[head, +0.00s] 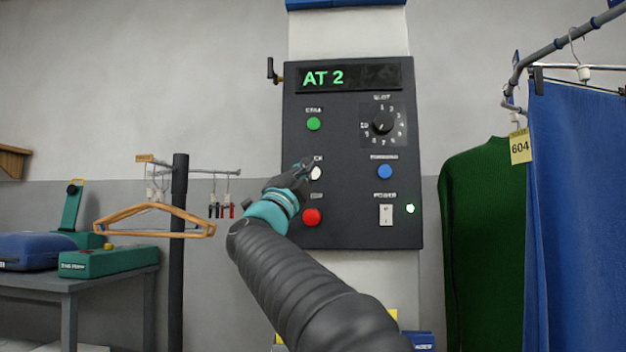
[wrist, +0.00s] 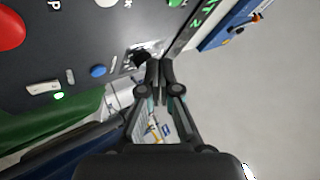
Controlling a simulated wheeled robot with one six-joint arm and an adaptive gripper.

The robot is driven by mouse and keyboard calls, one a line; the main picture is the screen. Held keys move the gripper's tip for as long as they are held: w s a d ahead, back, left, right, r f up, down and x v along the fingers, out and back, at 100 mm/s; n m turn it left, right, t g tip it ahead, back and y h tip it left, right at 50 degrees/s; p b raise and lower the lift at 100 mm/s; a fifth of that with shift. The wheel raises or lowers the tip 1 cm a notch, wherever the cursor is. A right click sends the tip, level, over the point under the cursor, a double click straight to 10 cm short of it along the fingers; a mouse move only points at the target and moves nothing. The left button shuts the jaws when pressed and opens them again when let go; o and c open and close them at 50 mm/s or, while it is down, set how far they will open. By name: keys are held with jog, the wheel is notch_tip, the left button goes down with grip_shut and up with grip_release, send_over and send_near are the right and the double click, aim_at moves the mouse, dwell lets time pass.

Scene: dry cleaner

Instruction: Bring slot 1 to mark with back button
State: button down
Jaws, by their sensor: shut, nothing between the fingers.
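The dark control panel (head: 350,228) hangs on a pillar, and its display (head: 350,78) reads "AT 2" in green. A white button (head: 316,173) sits mid-left on the panel; its label is partly hidden, with only its end showing. It also shows at the top edge of the wrist view (wrist: 106,2). My gripper (head: 305,164) is shut and empty, its fingertips beside the white button in the head view. I cannot tell whether they touch it or the panel. In the wrist view, the closed fingertips (wrist: 160,66) overlap the panel near the dial (wrist: 139,56).
Nearby controls are a green button (head: 313,124), a red button (head: 312,216), a blue button (head: 385,171), a slot dial (head: 383,122) and a power switch (head: 386,214) beside a lit green lamp (head: 410,209). Hanging garments (head: 484,240) stand right; a hanger stand (head: 180,260) stands left.

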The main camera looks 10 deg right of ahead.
aim_at(314, 173)
jog(key=shift+w, duration=0.15)
jog(key=shift+w+d+p, duration=0.45)
jog(key=shift+w+p, duration=0.1)
jog(key=shift+w, duration=0.8)
jog(key=shift+w+d+p, duration=0.5)
jog(key=shift+w+p, duration=0.1)
jog(key=shift+w, duration=0.75)
jog(key=shift+w+d+p, duration=0.45)
jog(key=shift+w+p, duration=0.1)
jog(key=shift+w, duration=0.8)
jog(key=shift+w, duration=0.1)
jog(key=shift+w+d+p, duration=0.15)
jog(key=shift+w+p, duration=0.2)
jog(key=shift+w+d+p, duration=0.1)
jog(key=shift+w+p, duration=0.2)
jog(key=shift+w, duration=0.1)
jog(key=shift+s, duration=0.1)
jog(key=shift+s+a+b, duration=0.25)
jog(key=shift+s+b, duration=0.35)
jog(key=shift+s, duration=0.15)
